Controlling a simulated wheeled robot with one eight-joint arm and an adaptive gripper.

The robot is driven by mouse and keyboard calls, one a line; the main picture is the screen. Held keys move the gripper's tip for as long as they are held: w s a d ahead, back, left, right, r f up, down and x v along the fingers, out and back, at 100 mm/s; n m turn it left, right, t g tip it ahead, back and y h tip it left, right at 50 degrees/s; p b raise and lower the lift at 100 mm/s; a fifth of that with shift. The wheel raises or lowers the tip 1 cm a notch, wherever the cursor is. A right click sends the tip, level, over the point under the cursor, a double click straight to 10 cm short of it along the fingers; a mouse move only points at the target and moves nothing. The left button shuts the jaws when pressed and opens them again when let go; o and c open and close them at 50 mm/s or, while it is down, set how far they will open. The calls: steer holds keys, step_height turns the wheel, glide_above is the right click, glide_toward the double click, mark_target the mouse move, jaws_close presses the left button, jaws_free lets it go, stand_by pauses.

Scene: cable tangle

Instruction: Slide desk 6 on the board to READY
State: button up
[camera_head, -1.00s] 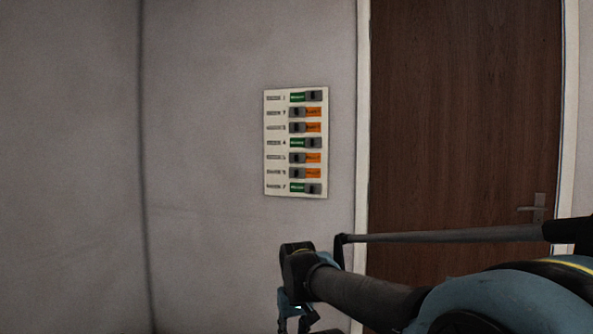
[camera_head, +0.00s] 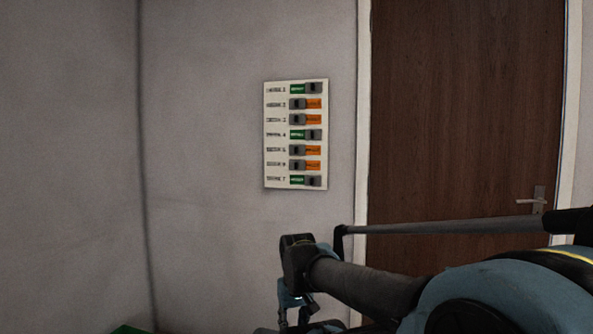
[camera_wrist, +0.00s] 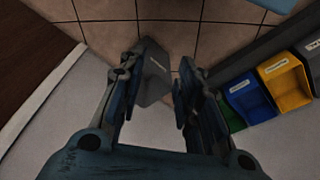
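The white board (camera_head: 270,185) hangs on the grey wall left of the door, with several rows of grey sliders. The desk 6 row is second from the bottom. Its grey slider (camera_head: 297,164) sits at the left, with an orange field (camera_head: 313,165) showing to its right. The rows marked 1, 4 and 7 show green with their sliders at the right. My gripper is low in the head view (camera_head: 297,312), below the board and apart from it. In the wrist view my gripper (camera_wrist: 155,82) is open, pointing down toward the floor, and holds nothing.
A brown door (camera_head: 460,110) with a handle is right of the board. The wrist view shows blue and yellow bins (camera_wrist: 284,80) at the right and a grey object (camera_wrist: 153,72) beyond the fingers. A green thing (camera_head: 130,329) peeks in at the lower left. The wall around the board is clear.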

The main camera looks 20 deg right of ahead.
mark_target(295, 163)
steer(key=w+d+r+n+t+h, duration=0.35)
steer(key=w+d+r+n, duration=0.3)
steer(key=w+r, duration=0.4)
steer(key=w+d+r+n+t+h, duration=0.2)
steer(key=w+d+r+n+h, duration=0.25)
steer(key=w+r+n, duration=0.45)
steer(key=w+a+r+n+t+h, duration=0.15)
steer(key=w+r+n+t, duration=0.25)
steer(key=w+r+n, duration=0.5)
steer(key=w+a+r+n+t+y, duration=0.1)
steer(key=w+a+r+n+t, duration=0.3)
steer(key=w+r, duration=0.9)
steer(key=shift+n+h, duration=0.25)
steer(key=shift+n, duration=0.4)
steer(key=f+x, duration=0.1)
steer(key=x, duration=1.1)
steer(key=f+x, duration=0.1)
steer(key=x, duration=0.5)
steer(key=shift+d+f, duration=0.35)
steer(key=shift+d, duration=0.05)
steer(key=shift+c, duration=0.6)
jaws_close()
